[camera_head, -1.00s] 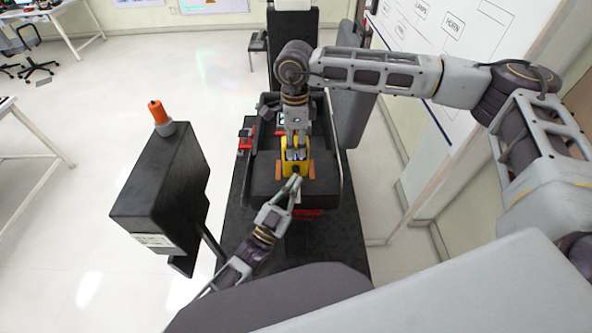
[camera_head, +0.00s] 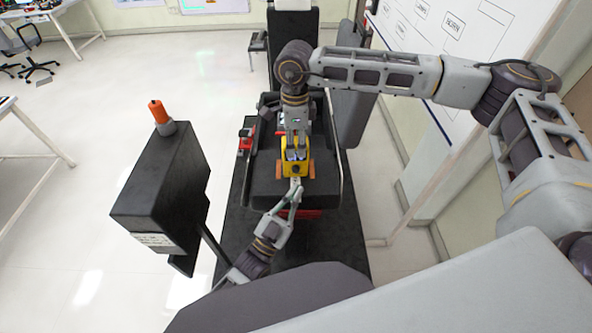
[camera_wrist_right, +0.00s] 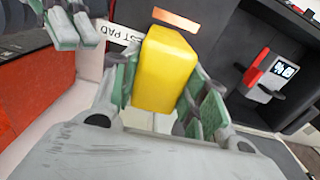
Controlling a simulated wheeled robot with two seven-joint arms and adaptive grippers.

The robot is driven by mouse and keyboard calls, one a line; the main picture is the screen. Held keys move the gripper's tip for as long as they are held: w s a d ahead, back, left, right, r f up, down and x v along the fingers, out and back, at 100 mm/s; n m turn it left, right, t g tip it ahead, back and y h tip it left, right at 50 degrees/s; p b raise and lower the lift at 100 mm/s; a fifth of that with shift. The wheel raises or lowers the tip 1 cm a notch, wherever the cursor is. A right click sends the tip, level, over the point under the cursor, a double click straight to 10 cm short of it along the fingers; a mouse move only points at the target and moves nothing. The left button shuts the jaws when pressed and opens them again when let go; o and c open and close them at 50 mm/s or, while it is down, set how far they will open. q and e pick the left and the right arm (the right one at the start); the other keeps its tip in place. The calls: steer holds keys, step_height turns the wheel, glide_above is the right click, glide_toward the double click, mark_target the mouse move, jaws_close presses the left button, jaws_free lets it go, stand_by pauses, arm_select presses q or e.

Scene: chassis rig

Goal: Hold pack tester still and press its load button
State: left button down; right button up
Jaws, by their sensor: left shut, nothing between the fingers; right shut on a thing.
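The pack tester (camera_head: 299,172) is a small yellow box on the dark tray of the rig, with a dark round spot on its near face. My right gripper (camera_head: 297,152) reaches down from above and is shut on it. In the right wrist view the yellow tester (camera_wrist_right: 165,70) sits between the green-padded fingers (camera_wrist_right: 160,95). My left gripper (camera_head: 297,184) is shut and empty, with its tips just in front of the tester's near face; I cannot tell whether they touch. It also shows at the upper left of the right wrist view (camera_wrist_right: 78,22).
A red and grey device with a display (camera_wrist_right: 270,75) stands nearby. A black box with an orange knob (camera_head: 160,195) stands left of the rig.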

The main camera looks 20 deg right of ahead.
steer(key=o, duration=1.2)
steer(key=shift+o, duration=0.2)
steer(key=shift+r, duration=0.2)
step_height(320, 180, up, 12)
steer(key=shift+f, duration=0.15)
